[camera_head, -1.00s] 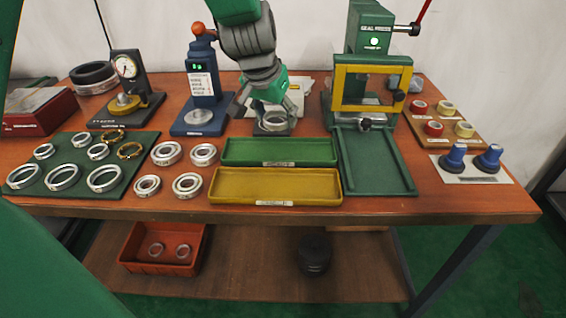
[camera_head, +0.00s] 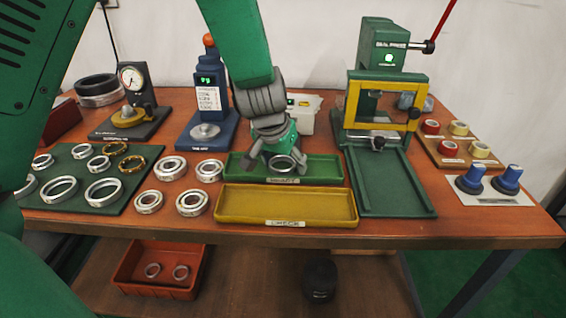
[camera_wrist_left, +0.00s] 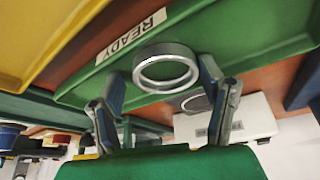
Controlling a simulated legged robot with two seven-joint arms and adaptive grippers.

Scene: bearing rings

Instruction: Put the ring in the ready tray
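The ring (camera_head: 284,163) is a plain silver metal ring over the green ready tray (camera_head: 334,170). In the left wrist view the ring (camera_wrist_left: 166,68) sits between the two fingertips, close to both, and overlaps the edge of the tray (camera_wrist_left: 240,35) with its READY label. My left gripper (camera_head: 277,162) points down over the tray, its fingers at either side of the ring. It appears shut on the ring, which looks held slightly above the tray floor; the exact contact is hard to see. My right gripper is not in view.
The yellow tray (camera_head: 232,204) lies in front of the green one. Several bearings (camera_head: 191,203) and a mat of rings (camera_head: 75,209) are at left. The green seal press (camera_head: 384,75) stands at right. A blue device (camera_head: 209,100) and white box (camera_head: 305,118) stand behind.

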